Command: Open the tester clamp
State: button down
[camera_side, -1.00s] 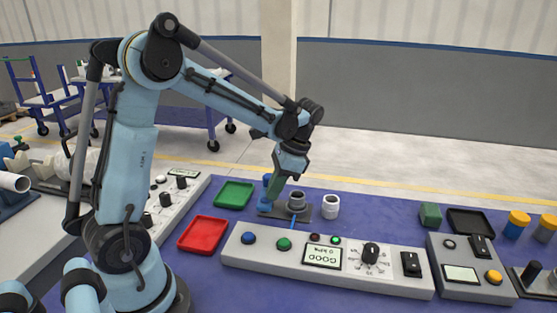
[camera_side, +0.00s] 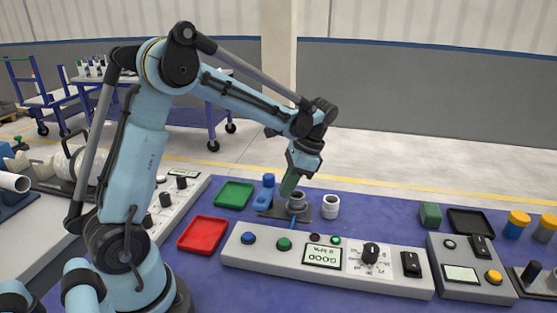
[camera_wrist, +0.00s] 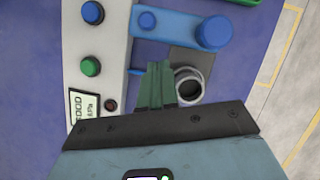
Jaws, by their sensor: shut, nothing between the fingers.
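The tester's blue clamp (camera_side: 262,196) is an arm with a round blue knob on the grey plate at the rear of the tester. In the wrist view the blue clamp (camera_wrist: 178,27) lies beside the grey round fitting (camera_wrist: 188,86), not over its open mouth. The fitting (camera_side: 297,203) also shows in the side view. My gripper (camera_side: 287,190) has green fingers, shut and empty, close to the fitting on its clamp side. In the wrist view the gripper fingers (camera_wrist: 157,74) are apart from the clamp arm.
Green (camera_side: 233,195) and red (camera_side: 202,234) trays lie to the left.

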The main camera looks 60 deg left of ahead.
jog(key=w+v, duration=0.1)
jog(key=v, duration=0.9)
jog(key=s+d+f+n+t+h, duration=0.1)
jog(key=s+d+f+n+t, duration=0.2)
jog(key=s+d+t, duration=0.5)
jog(key=s+n+t, duration=0.1)
jog(key=s+t, duration=0.2)
jog(key=shift+s+d+f+n+h, duration=0.2)
jog(key=shift+d+f+n+h, duration=0.05)
jog(key=shift+d+n+h, duration=0.15)
